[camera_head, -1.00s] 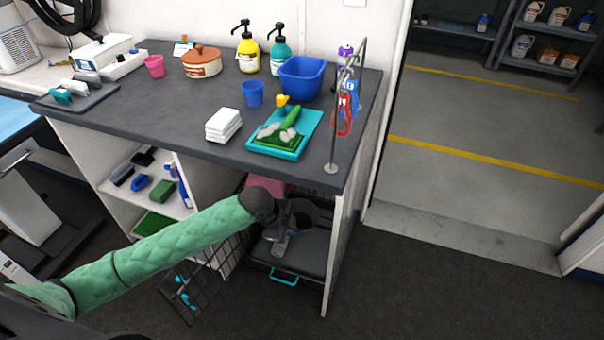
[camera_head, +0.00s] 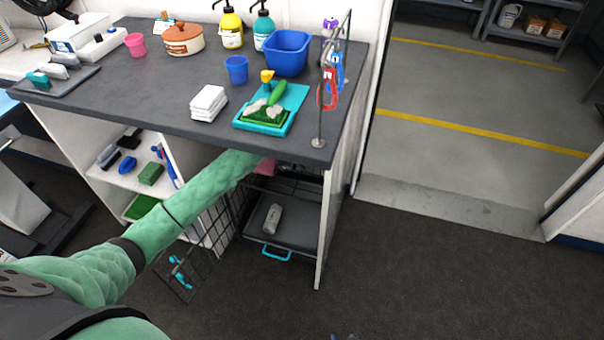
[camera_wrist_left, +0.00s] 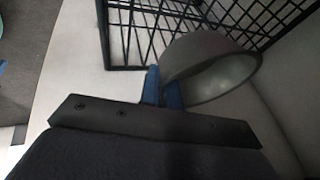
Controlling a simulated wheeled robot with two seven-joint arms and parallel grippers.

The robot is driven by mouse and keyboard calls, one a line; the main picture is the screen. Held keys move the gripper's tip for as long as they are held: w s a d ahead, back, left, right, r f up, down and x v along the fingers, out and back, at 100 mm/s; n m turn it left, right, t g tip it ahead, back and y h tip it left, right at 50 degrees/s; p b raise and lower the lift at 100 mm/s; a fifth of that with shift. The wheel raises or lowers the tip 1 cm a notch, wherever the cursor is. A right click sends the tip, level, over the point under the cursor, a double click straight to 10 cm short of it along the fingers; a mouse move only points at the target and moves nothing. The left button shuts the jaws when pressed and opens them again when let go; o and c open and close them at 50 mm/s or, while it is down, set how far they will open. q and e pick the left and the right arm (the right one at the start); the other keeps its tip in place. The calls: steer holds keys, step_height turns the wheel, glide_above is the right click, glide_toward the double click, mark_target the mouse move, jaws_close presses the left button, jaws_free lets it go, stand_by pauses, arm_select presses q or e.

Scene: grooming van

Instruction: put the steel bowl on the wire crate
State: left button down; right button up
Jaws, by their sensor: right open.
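The steel bowl (camera_wrist_left: 207,72) is a grey round bowl, seen tilted in the left wrist view. My left gripper (camera_wrist_left: 163,88) has its blue fingers shut on the bowl's rim. In the head view my left arm reaches under the dark counter, and its gripper and the bowl are hidden there. The black wire crate (camera_wrist_left: 222,18) shows behind and beside the bowl in the wrist view; I cannot tell whether they touch. In the head view a wire panel (camera_head: 207,243) stands out below the counter. A small tip of my right gripper (camera_head: 343,336) shows at the bottom edge, open.
The counter (camera_head: 150,95) overhangs my arm. White shelves (camera_head: 125,180) with brushes stand left of the opening, and a white side panel (camera_head: 337,215) bounds it on the right. A grey case (camera_head: 290,232) with a teal handle lies low inside. The floor at right is clear.

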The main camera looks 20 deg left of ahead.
arm_select(q)
steer(key=shift+w+d, duration=0.1)
steer(key=shift+w, duration=0.7)
step_height(320, 180, down, 2)
steer(key=shift+s+f, duration=0.1)
steer(key=shift+f, duration=2.15)
steer(key=shift+w+f, duration=0.2)
arm_select(e)
steer(key=shift+w+r, duration=0.15)
steer(key=shift+r, duration=0.4)
arm_select(q)
steer(key=shift+f, duration=0.15)
steer(key=c, duration=1.6)
jaws_free()
